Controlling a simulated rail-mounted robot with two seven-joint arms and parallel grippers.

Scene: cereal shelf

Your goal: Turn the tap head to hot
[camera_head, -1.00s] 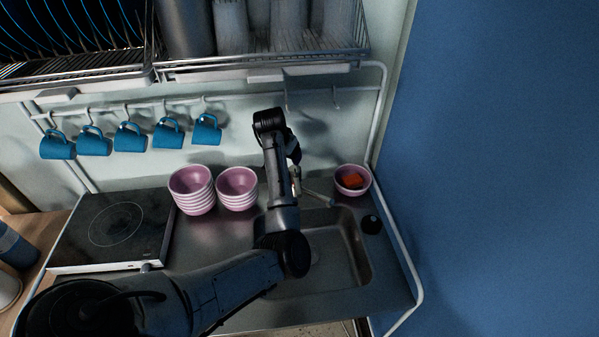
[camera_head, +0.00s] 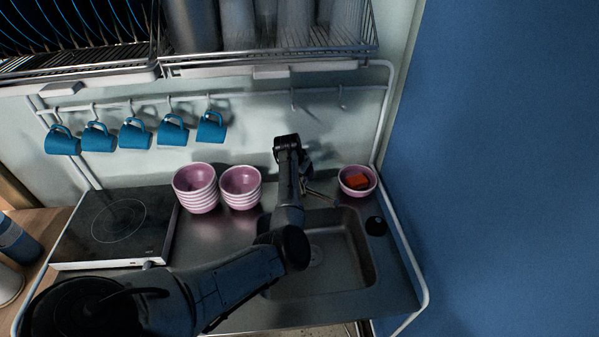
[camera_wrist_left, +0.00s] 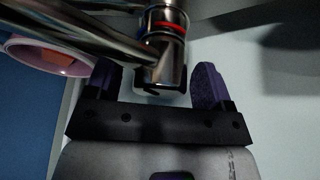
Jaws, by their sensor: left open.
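The tap (camera_head: 318,194) stands at the back edge of the sink, partly hidden behind my left arm in the head view. In the left wrist view its chrome body (camera_wrist_left: 166,45) carries a red ring, and a chrome spout reaches to the upper left. My left gripper (camera_wrist_left: 157,85) is open. Its two dark purple fingers stand on either side of the lower end of the chrome body in that view, with a visible gap on the right; contact on the left cannot be told. My right gripper is not in view.
The sink basin (camera_head: 341,277) lies in front of the tap. A pink bowl (camera_head: 343,188) with a red-orange thing stands to its right, and stacked pink bowls (camera_head: 240,190) to its left. Blue mugs (camera_head: 173,131) hang from a rail under the dish rack (camera_head: 270,64).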

